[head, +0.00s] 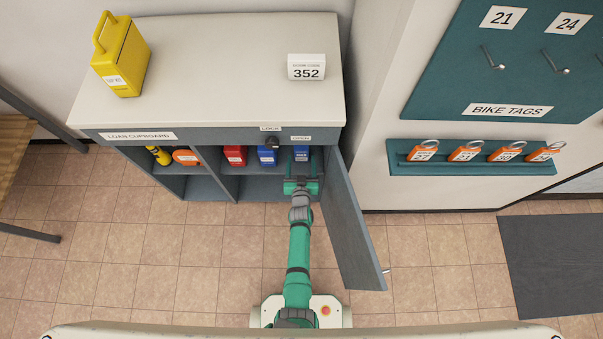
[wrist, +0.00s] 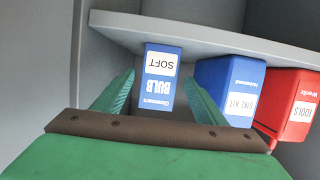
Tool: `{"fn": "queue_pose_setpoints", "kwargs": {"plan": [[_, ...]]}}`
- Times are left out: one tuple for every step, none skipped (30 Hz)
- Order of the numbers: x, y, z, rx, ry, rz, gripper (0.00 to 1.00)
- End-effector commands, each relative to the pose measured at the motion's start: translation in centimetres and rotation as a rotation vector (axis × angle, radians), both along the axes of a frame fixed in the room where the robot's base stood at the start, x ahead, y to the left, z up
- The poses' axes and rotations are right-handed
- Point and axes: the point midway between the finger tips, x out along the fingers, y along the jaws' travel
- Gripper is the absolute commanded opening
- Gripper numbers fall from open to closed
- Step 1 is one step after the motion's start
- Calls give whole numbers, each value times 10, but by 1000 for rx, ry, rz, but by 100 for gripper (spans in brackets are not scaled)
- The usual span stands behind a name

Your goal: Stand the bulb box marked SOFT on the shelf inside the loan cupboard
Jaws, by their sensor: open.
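The blue bulb box marked SOFT (wrist: 162,75) stands upright on the shelf (wrist: 190,32) inside the loan cupboard (head: 229,190); the wrist view shows it upside down. In the head view the box (head: 302,151) is in the right-hand bay, just beyond my gripper (head: 301,175). In the wrist view my gripper (wrist: 161,80) is open, with one green finger on each side of the box. Small gaps show between the fingers and the box in the picture. I cannot tell whether either finger touches it.
A blue bike kit box (wrist: 230,85) and a red tools box (wrist: 290,100) stand beside the bulb box. The cupboard door (head: 352,220) hangs open right of my arm. A yellow case (head: 121,58) and a 352 sign (head: 306,68) are on top.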

Motion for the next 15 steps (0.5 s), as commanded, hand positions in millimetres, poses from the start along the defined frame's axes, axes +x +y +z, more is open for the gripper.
{"fn": "queue_pose_setpoints", "kwargs": {"plan": [[-9, 2, 1, -1, 2, 3, 65], [-13, 1, 3, -2, 1, 3, 65], [-18, 1, 4, -3, 2, 2, 65], [-21, 1, 5, -1, 1, 3, 65], [-25, 1, 7, -1, 1, 1, 65], [-29, 1, 8, 0, 1, 2, 65], [-32, 0, 9, -2, 1, 2, 65], [-35, 0, 10, -3, 1, 2, 65], [-39, 0, 11, -2, 1, 2, 65], [-43, 0, 12, -1, 1, 0, 65], [-46, 0, 13, -1, 1, 0, 65], [-49, 0, 15, -1, 1, 0, 65], [-51, 0, 15, -1, 1, -1, 65], [-53, -1, 15, -1, 2, -1, 65], [-55, -1, 16, -1, 2, -1, 65]]}}
